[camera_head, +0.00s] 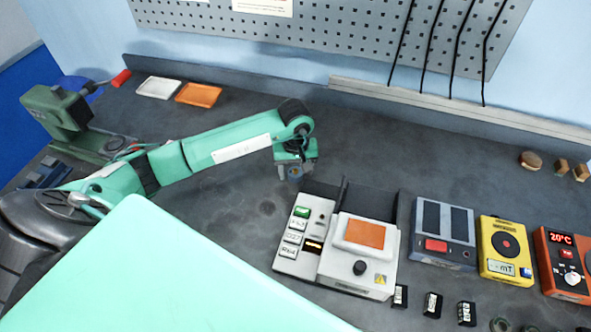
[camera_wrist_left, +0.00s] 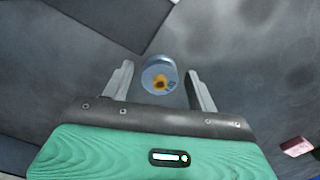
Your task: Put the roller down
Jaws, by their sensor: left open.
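The roller (camera_wrist_left: 158,75) appears in the left wrist view as a short, shiny grey cylinder with a yellow-brown mark on its end face. It sits between the two spread fingers of my left gripper (camera_wrist_left: 160,88), with a gap visible on each side. In the head view the roller (camera_head: 295,172) shows small beneath my left gripper (camera_head: 297,163), left of the white device. The gripper is open. Whether the roller's underside touches the bench is hard to tell. My right gripper is in neither view.
A white device with an orange plate (camera_head: 365,233) stands just right of the gripper. Further right are a grey box (camera_head: 443,218), a yellow meter (camera_head: 505,244) and an orange-red unit (camera_head: 566,262). White (camera_head: 158,87) and orange (camera_head: 198,94) trays lie back left.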

